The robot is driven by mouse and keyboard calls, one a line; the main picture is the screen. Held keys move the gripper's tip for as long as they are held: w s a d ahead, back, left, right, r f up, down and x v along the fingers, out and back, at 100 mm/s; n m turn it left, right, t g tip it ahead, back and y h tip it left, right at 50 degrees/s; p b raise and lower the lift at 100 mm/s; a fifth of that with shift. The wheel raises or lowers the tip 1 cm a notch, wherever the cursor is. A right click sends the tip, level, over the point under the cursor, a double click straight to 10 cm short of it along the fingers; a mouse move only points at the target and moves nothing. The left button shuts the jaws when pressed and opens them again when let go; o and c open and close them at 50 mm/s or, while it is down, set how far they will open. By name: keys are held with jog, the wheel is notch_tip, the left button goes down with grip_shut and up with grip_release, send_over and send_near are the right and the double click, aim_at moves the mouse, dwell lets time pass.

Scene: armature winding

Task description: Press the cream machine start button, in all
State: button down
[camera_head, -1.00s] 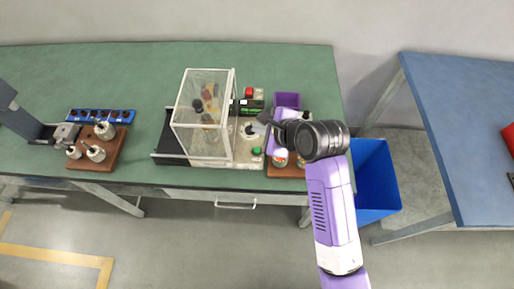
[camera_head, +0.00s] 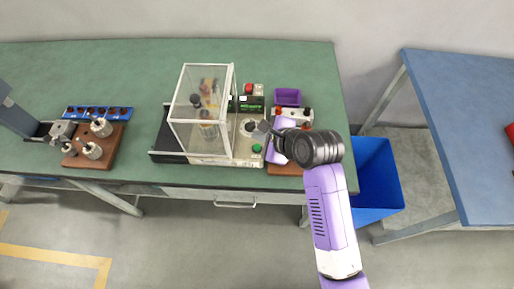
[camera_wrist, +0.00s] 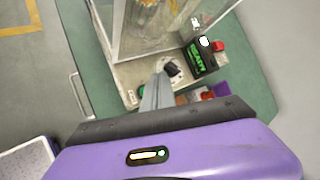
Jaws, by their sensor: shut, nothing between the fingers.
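The cream machine (camera_head: 243,157) stands on the green table, with a clear guard box (camera_head: 203,110) over its left part. A green button (camera_head: 257,148) sits at its front right corner; a red button (camera_head: 249,88) is at the back. A dark knob (camera_head: 250,127) on a pale disc lies between them. My gripper (camera_head: 264,127) is shut and empty, just right of the knob and behind the green button, apparently above the plate. In the wrist view, the fingers (camera_wrist: 158,72) partly cover the green button (camera_wrist: 140,92). The display (camera_wrist: 200,55) reads READY.
A purple bin (camera_head: 287,97) and a brown wooden block (camera_head: 284,169) with parts sit right of the machine. A wooden fixture (camera_head: 95,160) and a blue tray (camera_head: 98,113) are at left. A blue bin (camera_head: 376,180) stands by the table's right end.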

aim_at(259, 149)
jog(key=shift+f+b, duration=0.6)
jog(key=shift+f, duration=1.15)
jog(key=shift+f, duration=0.2)
dwell(0.6)
jog(key=shift+f, duration=0.2)
jog(key=shift+f, duration=0.5)
dwell(0.9)
jog(key=shift+r, duration=0.1)
jog(key=shift+r+p, duration=0.8)
jog(key=shift+p, duration=0.35)
